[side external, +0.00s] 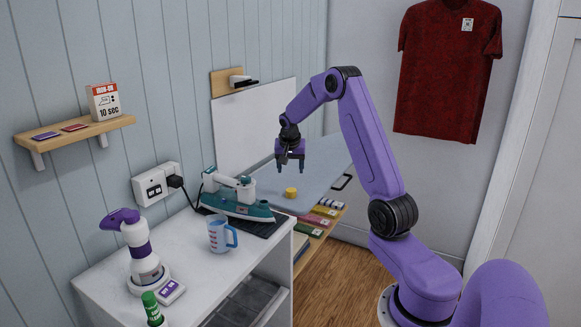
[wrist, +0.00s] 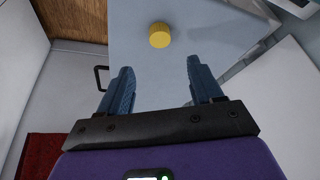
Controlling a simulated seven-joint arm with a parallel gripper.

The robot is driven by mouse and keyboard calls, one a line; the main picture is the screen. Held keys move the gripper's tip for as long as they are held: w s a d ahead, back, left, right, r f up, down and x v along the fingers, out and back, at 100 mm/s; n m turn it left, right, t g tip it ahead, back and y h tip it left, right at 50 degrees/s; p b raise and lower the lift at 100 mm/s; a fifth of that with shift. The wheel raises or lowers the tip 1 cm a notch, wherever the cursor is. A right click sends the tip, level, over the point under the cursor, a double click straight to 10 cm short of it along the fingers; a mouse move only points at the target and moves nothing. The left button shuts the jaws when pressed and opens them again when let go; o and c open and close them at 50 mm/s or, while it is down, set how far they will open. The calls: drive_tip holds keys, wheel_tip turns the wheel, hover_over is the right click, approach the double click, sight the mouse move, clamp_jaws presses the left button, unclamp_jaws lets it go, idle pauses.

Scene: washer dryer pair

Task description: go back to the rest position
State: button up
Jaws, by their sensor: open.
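My gripper (side external: 290,165) hangs above the grey-blue board surface (side external: 310,165), pointing down, with its fingers apart and nothing between them. In the wrist view my gripper (wrist: 158,82) shows two blue fingers spread wide. A small yellow round cap-like thing (side external: 291,193) sits on the surface below my gripper, apart from the fingers. It also shows in the wrist view (wrist: 159,35), beyond the fingertips.
A teal iron (side external: 240,207) stands on a dark mat left of my gripper. A measuring cup (side external: 219,236), a purple-and-white spray bottle (side external: 142,250) and a green-capped bottle (side external: 152,308) stand on the white cabinet. A red shirt (side external: 447,70) hangs at the back right.

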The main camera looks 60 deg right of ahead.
idle(0.4)
drive_tip(key=w+a+r+n+t+y, duration=0.1)
drive_tip(key=w+a+r+n+t, duration=0.1)
drive_tip(key=w+a, duration=0.55)
drive_tip(key=w+a+r+n+t+y, duration=0.1)
drive_tip(key=w+a+r+t, duration=0.3)
drive_tip(key=a, duration=0.7)
drive_tip(key=s+a+n+g+y, duration=0.1)
drive_tip(key=s+a+n+g, duration=0.2)
drive_tip(key=a, duration=0.4)
drive_tip(key=s+a+n+y, duration=0.1)
drive_tip(key=s+a+n, duration=0.25)
drive_tip(key=a, duration=0.45)
drive_tip(key=s+a+n+g+y, duration=0.1)
drive_tip(key=s+a+n, duration=0.35)
drive_tip(key=s, duration=0.45)
drive_tip(key=s+a+n+g, duration=0.25)
drive_tip(key=s+a, duration=0.35)
drive_tip(key=s, duration=0.4)
drive_tip(key=s+d+f+n, duration=0.1)
drive_tip(key=s+n, duration=0.3)
drive_tip(key=s, duration=0.5)
drive_tip(key=s+d+n+g, duration=0.1)
drive_tip(key=s+n, duration=0.3)
drive_tip(key=s, duration=0.5)
drive_tip(key=shift+s+d+f+n+h, duration=0.25)
drive_tip(key=shift+s+f+n+h, duration=0.05)
drive_tip(key=shift+s+f+n, duration=0.1)
